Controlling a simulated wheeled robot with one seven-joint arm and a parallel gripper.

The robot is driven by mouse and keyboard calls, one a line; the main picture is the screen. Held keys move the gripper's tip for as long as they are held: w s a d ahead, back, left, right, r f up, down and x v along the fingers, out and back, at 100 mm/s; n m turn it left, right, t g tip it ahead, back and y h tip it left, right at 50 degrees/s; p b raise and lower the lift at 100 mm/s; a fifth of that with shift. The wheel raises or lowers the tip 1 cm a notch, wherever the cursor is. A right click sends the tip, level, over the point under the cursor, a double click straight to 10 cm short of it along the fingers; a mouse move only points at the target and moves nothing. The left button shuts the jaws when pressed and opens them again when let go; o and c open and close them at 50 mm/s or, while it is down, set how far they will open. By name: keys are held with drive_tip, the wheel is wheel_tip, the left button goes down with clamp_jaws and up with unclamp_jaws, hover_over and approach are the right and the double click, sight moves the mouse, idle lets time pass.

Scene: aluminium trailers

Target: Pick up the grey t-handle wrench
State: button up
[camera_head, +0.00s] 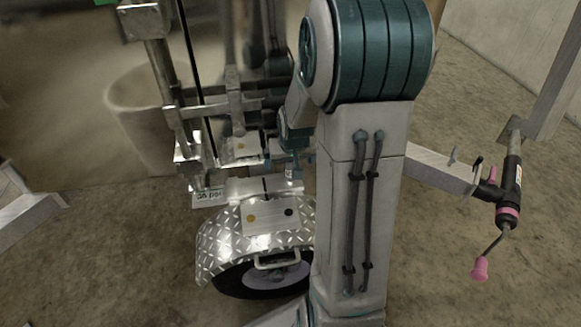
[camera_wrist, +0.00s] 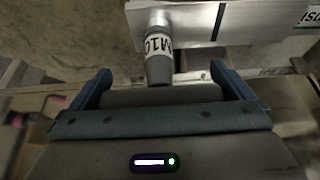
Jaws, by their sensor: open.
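A grey rounded cylinder (camera_wrist: 158,68) with a white lettered band shows in the wrist view. It looks like part of the grey t-handle wrench, but I cannot make out a crossbar. Its silver end lies over a pale metal plate (camera_wrist: 275,18). My gripper (camera_wrist: 161,72) is open, with one blue finger on each side of the cylinder and visible gaps between. I cannot tell how deep the cylinder sits between the fingers. In the head view my gripper (camera_head: 292,165) is small and partly hidden by my arm, over the right part of a pale metal box (camera_head: 240,187).
Below the box is a tread-plate fender (camera_head: 216,241) over a wheel (camera_head: 245,280). Metal uprights and bars (camera_head: 165,75) stand close left of my gripper. At right, a dark tool with a pink tip (camera_head: 480,268) hangs by a rail (camera_head: 435,165). The floor at lower right is clear.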

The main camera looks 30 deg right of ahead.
drive_tip(key=shift+w+f, duration=0.1)
drive_tip(key=shift+f, duration=0.25)
drive_tip(key=shift+r, duration=0.1)
drive_tip(key=c, duration=1)
drive_tip(key=shift+c, duration=0.2)
drive_tip(key=shift+r+p, duration=0.4)
drive_tip(key=shift+r, duration=0.1)
wheel_tip(320, 180, up, 4)
drive_tip(key=shift+f+p, duration=0.2)
drive_tip(key=shift+p, duration=0.85)
drive_tip(key=s+d+r+p, duration=0.3)
drive_tip(key=s+d+r, duration=0.3)
drive_tip(key=s, duration=0.3)
drive_tip(key=shift+d+r+p, duration=0.25)
drive_tip(key=shift+d+p, duration=0.1)
drive_tip(key=shift+d, duration=0.5)
